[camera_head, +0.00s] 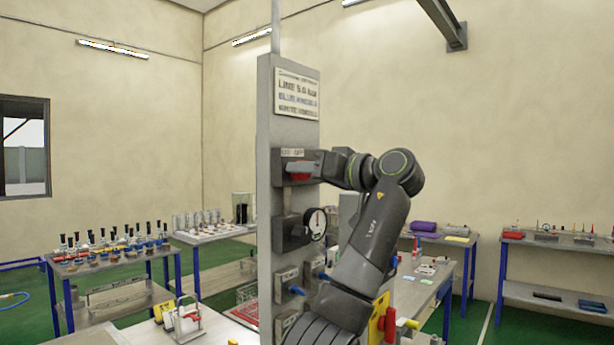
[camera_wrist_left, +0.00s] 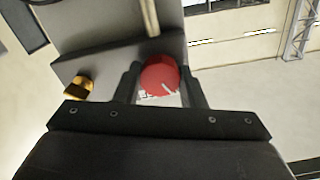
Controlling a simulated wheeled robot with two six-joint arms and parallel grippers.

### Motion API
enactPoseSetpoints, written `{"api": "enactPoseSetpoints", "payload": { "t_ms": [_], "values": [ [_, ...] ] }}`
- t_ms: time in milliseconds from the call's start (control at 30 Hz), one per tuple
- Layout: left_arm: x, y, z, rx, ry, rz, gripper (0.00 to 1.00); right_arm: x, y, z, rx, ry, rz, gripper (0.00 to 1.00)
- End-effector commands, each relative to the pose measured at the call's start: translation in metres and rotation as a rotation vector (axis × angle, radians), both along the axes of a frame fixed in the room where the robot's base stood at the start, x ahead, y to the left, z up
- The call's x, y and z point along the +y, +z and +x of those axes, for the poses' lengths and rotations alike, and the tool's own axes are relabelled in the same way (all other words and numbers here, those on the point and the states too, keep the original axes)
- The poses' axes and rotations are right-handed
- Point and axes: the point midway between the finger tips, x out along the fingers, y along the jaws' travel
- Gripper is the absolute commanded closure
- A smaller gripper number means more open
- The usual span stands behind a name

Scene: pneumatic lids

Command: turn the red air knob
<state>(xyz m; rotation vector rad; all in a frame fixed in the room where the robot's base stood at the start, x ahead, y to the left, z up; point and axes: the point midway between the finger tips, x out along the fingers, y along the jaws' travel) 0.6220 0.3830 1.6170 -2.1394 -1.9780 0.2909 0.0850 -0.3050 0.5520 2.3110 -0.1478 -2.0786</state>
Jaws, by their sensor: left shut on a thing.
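The red air knob (camera_head: 299,175) sits on a grey block near the top of the upright grey panel (camera_head: 264,215), under the printed sign. My left gripper (camera_head: 303,165) reaches it from the right and hides part of it. In the left wrist view the round red knob (camera_wrist_left: 160,73), with a white mark on its face, is between the two dark fingers of my left gripper (camera_wrist_left: 160,88). The fingers are shut on its sides. My right gripper is not in view.
A black-rimmed gauge (camera_head: 316,224) is below the knob, with blue-handled fittings (camera_head: 297,290) lower down. A brass fitting (camera_wrist_left: 79,87) shows beside the knob in the wrist view. Tables with bottles (camera_head: 110,258) and tools stand behind; green floor lies between them.

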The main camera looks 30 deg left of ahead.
Motion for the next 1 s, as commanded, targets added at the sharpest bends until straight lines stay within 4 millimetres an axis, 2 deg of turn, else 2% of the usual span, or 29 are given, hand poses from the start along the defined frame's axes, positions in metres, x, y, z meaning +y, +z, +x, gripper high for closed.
{"api": "enactPoseSetpoints", "payload": {
  "t_ms": [1000],
  "values": [
    [0.000, 0.000, 0.000, 0.954, 0.000, 0.078, 0.86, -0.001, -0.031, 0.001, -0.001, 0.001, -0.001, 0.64]
  ]
}}
